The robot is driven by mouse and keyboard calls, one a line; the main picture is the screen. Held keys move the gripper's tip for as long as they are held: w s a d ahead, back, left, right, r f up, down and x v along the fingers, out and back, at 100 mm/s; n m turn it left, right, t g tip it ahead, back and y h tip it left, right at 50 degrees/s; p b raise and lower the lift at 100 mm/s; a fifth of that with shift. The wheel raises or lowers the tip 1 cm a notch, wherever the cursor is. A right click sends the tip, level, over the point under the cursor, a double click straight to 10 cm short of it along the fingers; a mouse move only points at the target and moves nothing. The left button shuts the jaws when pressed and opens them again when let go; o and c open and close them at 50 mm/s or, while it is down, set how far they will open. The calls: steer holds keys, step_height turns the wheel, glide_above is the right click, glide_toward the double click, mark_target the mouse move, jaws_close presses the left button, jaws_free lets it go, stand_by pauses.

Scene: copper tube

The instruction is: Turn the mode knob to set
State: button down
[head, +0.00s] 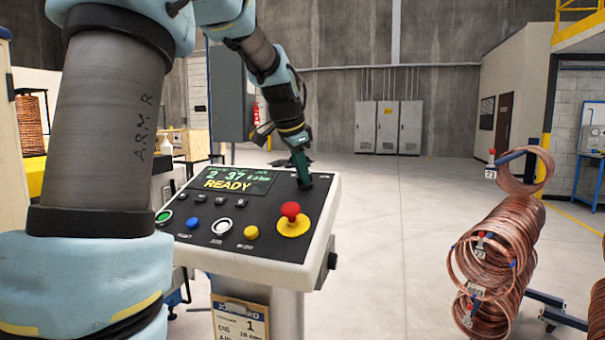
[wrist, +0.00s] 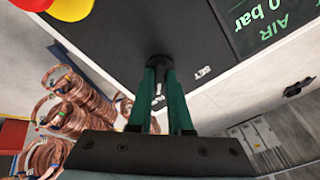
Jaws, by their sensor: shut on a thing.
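The mode knob (wrist: 159,61) is a small dark round knob on the black top of the control panel (head: 262,211). My gripper (head: 303,181) reaches down to the panel's far right corner. In the wrist view, the two green fingers of my gripper (wrist: 159,73) are shut on the knob, one on each side. A white SET label (wrist: 203,72) lies on the panel to the right of the knob. Another white label shows partly between the fingers and cannot be read in full. The knob's pointer is hidden, so I cannot tell its setting.
A red mushroom button (head: 290,210) on a yellow disc stands near the knob. Blue, white and yellow buttons line the panel's front. The display (head: 233,181) reads READY. Copper coils (head: 495,250) hang on a rack to the right. The floor between is clear.

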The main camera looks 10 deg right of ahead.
steer(key=shift+n, duration=0.3)
steer(key=n+b, duration=0.1)
steer(key=n, duration=0.2)
steer(key=shift+n, duration=0.3)
steer(key=n, duration=0.4)
steer(key=shift+d+n, duration=0.1)
steer(key=shift+n, duration=0.2)
steer(key=n, duration=0.4)
steer(key=shift+n+t+y, duration=0.3)
steer(key=shift+y, duration=0.1)
steer(key=shift+n, duration=2.3)
steer(key=c, duration=0.8)
jaws_free()
steer(key=shift+c, duration=0.2)
